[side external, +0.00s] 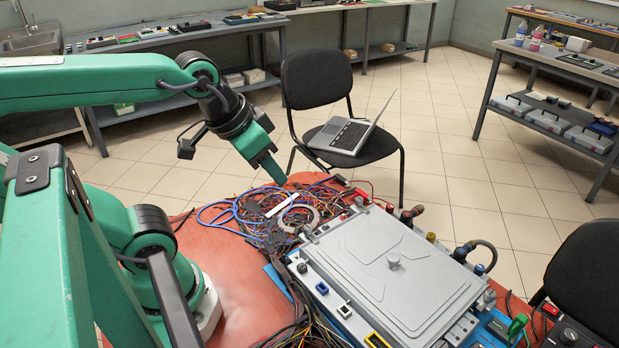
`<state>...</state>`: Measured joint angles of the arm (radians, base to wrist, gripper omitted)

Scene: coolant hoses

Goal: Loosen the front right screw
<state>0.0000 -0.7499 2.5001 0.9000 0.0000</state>
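My gripper (279,178) is green and points down and to the right, above the tangle of wires at the back of the round red-orange table. I cannot tell whether its fingers are open or shut, and I see nothing held in it. Screws on the unit are too small to tell apart, so I cannot pick out the front right screw.
Loose wires (262,213) cover the table's back. Dark hoses (484,249) and fittings line the unit's right side. Bare red-orange tabletop (240,285) shows at left front. A black chair (318,80) with an open laptop (347,132) stands behind; another chair (590,275) is at right.

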